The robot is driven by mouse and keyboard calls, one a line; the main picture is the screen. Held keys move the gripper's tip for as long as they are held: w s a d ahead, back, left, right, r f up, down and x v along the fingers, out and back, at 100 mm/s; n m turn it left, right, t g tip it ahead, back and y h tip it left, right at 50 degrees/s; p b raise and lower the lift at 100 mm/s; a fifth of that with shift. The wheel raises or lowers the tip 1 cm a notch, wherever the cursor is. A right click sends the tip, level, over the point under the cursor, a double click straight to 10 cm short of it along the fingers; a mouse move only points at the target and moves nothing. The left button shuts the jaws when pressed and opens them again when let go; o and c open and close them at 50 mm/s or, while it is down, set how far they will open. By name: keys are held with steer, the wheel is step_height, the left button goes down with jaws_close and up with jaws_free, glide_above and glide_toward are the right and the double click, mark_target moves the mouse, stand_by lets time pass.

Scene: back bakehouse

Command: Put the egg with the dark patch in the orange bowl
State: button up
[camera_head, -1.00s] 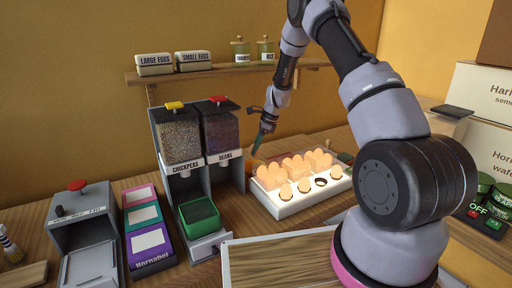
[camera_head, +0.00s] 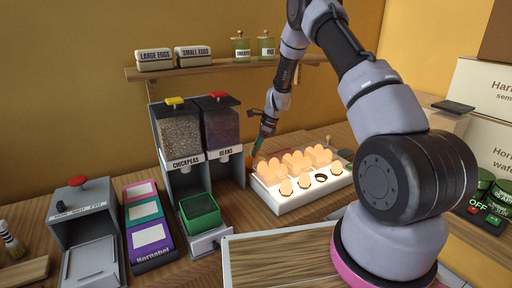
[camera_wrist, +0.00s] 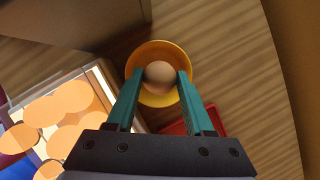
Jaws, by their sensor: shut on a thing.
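My gripper (camera_wrist: 161,76) is shut on an egg (camera_wrist: 159,72), with one teal finger on each side of it. No dark patch shows on the part of the egg that I see. In the wrist view the egg is in line with the inside of the orange bowl (camera_wrist: 160,98); I cannot tell how high it is above the bottom. In the head view my gripper (camera_head: 260,145) is behind the left end of the lit egg box (camera_head: 295,206), and the held egg cannot be made out there.
The egg box holds several glowing eggs (camera_head: 297,160) and one dark, empty-looking hole (camera_head: 321,178). The chickpea and bean dispenser (camera_head: 190,150) stands left of my gripper. A red tray (camera_wrist: 176,128) lies close to the bowl. A shelf (camera_head: 215,68) runs along the wall above.

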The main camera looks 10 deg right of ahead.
steer(key=shift+f, duration=2.05)
steer(key=o, duration=0.9)
steer(key=shift+c, duration=0.2)
steer(key=shift+r, duration=4.5)
steer(key=shift+r, duration=0.1)
